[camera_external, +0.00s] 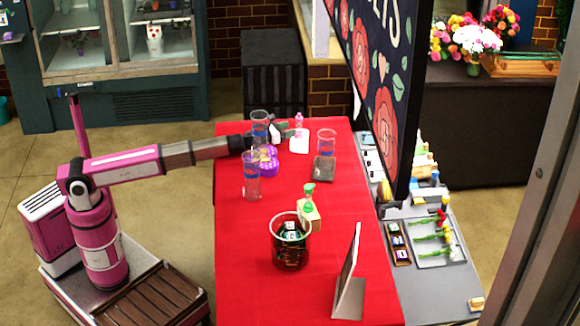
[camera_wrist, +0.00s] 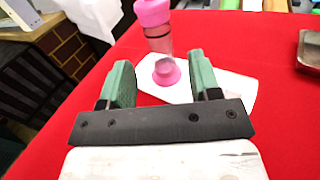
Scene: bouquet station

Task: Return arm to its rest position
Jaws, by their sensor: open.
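My arm reaches over the red table (camera_external: 240,285) from the left. My gripper (camera_external: 284,130) is near the table's far edge, partly hidden behind a clear glass. In the wrist view its two green fingers (camera_wrist: 160,82) are spread apart, with nothing gripped between them. A small clear bottle with a pink top and pink base (camera_wrist: 158,38) stands just beyond the fingertips on a white sheet (camera_wrist: 235,88). The same bottle (camera_external: 298,121) shows to the right of my gripper in the external view, at the back of the white sheet (camera_external: 299,145).
Clear glasses (camera_external: 252,185) and a purple container (camera_external: 268,160) stand near my forearm. Another glass (camera_external: 326,140) and a dark tray (camera_external: 324,168) are to the right. The table's front left is clear.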

